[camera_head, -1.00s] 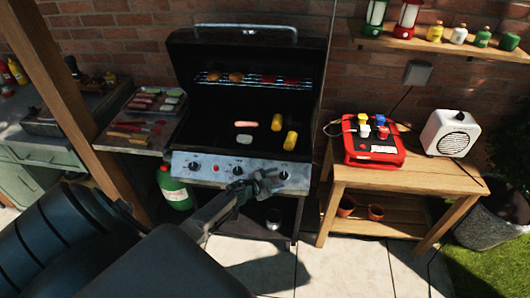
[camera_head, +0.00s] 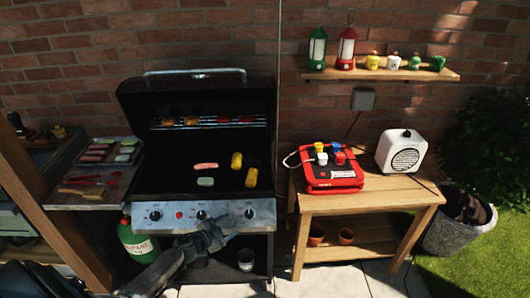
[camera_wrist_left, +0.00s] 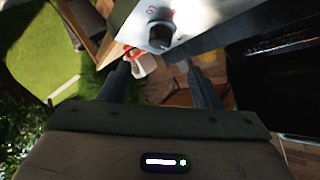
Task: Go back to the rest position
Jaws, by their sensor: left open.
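My left gripper (camera_head: 217,232) is in front of the grill's control panel in the head view, at the height of the knobs. It is open, with nothing between its fingers, and its arm comes in from the lower left. The left wrist view shows its two spread fingers (camera_wrist_left: 160,88), with a grill knob (camera_wrist_left: 160,35) close beyond them. I cannot tell whether the gripper touches the panel. The black grill (camera_head: 135,185) stands open, with a sausage, a pale patty and corn pieces on its grate. My right gripper is not in view.
A wooden table (camera_head: 385,195) right of the grill holds a red box (camera_head: 332,180) and a white speaker (camera_head: 402,152). A shelf (camera_head: 380,73) above carries lanterns and small jars. A wooden post (camera_head: 45,215) stands at left. Paving in front of the table is clear.

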